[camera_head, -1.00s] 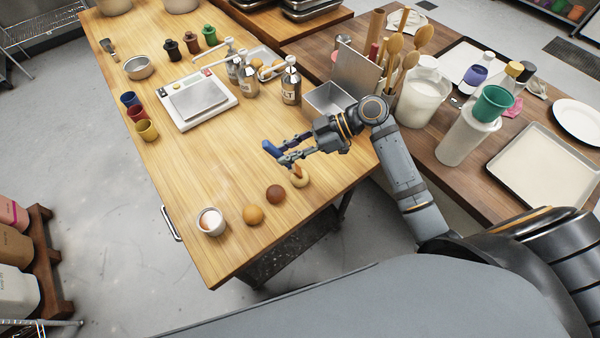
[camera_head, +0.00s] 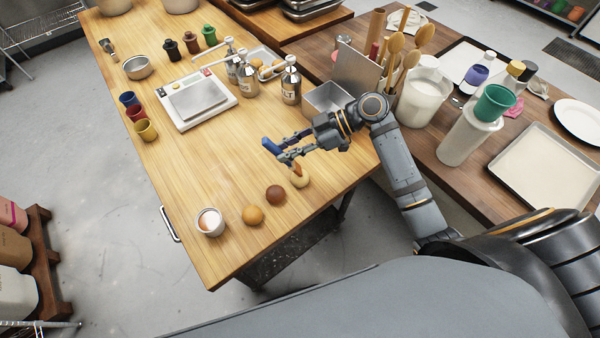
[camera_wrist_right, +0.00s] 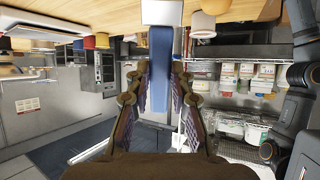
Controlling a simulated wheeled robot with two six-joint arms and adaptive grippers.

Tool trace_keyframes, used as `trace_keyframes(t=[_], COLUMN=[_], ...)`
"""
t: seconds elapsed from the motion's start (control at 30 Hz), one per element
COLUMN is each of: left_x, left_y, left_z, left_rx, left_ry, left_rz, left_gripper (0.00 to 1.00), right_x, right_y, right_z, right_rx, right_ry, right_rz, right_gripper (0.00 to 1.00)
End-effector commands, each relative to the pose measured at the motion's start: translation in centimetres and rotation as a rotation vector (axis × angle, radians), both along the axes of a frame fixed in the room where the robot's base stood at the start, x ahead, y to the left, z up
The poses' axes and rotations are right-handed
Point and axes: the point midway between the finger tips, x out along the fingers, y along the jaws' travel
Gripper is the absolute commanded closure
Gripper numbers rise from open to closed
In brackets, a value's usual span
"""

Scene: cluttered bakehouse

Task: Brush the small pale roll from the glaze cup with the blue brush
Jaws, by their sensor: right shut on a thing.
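My right gripper (camera_head: 288,151) is shut on the blue brush (camera_head: 270,146) above the near right part of the wooden table. In the right wrist view the blue handle (camera_wrist_right: 160,70) runs between the fingers up to a silver ferrule. The brown bristle end points down at the small pale roll (camera_head: 300,181), partly covering it; I cannot tell whether they touch. My left gripper is not in view.
A dark brown roll (camera_head: 275,194) and an orange-tan roll (camera_head: 253,215) lie between the pale roll and the cup. A scale (camera_head: 215,114), pump bottles (camera_head: 290,88) and a metal tin (camera_head: 322,100) stand further back. The middle of the table is clear.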

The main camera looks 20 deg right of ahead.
Motion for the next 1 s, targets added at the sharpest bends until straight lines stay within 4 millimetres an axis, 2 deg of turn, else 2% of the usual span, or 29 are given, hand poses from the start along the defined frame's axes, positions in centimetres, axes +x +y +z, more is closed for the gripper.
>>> trace_keyframes(t=[0.37,0.57,0.8,1.0], left_x=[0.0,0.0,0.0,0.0], left_y=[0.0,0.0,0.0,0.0], left_z=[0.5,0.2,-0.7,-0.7], left_rx=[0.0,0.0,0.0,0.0], left_ry=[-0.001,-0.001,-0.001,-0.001], left_rz=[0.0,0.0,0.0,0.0], left_gripper=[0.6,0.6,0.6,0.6], right_x=[-1.6,-1.3,0.0,0.2], right_y=[0.2,0.2,0.0,0.0], right_z=[0.2,0.1,0.0,0.1], right_rx=[0.0,0.001,0.002,0.001], right_ry=[0.0,-0.001,-0.002,0.0], right_rz=[0.001,0.0,0.001,0.001], right_gripper=[1.0,1.0,1.0,1.0])
